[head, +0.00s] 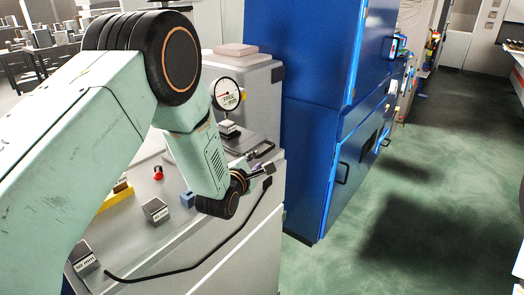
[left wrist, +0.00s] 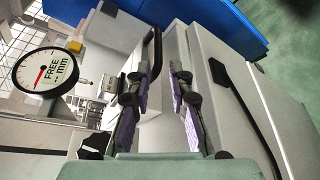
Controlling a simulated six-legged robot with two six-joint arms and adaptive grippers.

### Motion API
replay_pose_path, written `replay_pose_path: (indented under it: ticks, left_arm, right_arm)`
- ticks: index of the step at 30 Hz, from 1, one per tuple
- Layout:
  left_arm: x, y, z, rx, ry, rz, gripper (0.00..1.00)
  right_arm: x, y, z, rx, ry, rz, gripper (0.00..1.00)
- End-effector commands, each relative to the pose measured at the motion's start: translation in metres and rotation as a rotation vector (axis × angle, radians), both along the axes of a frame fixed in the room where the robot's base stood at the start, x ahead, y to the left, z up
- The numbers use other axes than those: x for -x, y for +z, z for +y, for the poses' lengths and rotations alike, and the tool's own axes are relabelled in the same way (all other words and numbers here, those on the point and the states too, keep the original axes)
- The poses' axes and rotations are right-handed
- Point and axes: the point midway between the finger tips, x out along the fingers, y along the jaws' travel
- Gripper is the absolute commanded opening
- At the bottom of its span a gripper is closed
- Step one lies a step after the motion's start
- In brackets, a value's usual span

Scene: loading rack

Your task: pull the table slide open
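The table slide shows as a dark flat plate (head: 240,141) under the dial gauge, on top of the grey cabinet. Its black handle (head: 263,151) is at the plate's front edge; a black bar that looks like this handle (left wrist: 153,52) is also in the left wrist view. My left gripper (head: 266,173) is just in front of and below the handle in the head view. In the left wrist view its two padded fingers (left wrist: 158,88) are apart with nothing between them, and the bar lies beyond the fingertips. My right gripper is in neither view.
The dial gauge (head: 226,94) reads FREE and stands behind the slide, with a small block (head: 228,128) below it. Labelled blocks (head: 155,211) and a red button (head: 158,173) are on the cabinet top. A long black bar (head: 205,257) runs along the cabinet front. A blue cabinet (head: 300,150) stands to the right.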

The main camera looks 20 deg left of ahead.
Motion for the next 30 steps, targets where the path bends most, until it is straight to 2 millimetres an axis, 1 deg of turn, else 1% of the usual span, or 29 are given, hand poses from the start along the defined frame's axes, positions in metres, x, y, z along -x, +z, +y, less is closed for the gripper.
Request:
replay_pose_path:
  ticks: [2, 5, 15, 21, 24, 30]
  left_arm:
    - [0.0, 0.0, -0.002, -0.001, -0.002, 0.0, 0.21]
    - [-0.006, -0.003, -0.003, -0.001, -0.002, 0.003, 0.21]
    - [-0.046, -0.012, -0.005, 0.0, -0.001, 0.001, 0.21]
    - [-0.065, -0.017, -0.004, 0.0, 0.0, 0.002, 0.21]
    - [-0.071, -0.017, -0.004, 0.0, 0.0, 0.001, 0.21]
    - [-0.075, -0.018, -0.003, 0.0, 0.0, 0.002, 0.21]
  right_arm:
    - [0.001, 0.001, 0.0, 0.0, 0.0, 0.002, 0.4]
    - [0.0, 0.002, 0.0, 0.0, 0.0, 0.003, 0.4]
    - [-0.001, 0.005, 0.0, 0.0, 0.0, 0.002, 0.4]
    - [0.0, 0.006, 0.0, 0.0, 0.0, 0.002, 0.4]
    - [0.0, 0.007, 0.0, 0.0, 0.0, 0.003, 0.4]
    - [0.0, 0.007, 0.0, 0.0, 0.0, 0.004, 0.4]
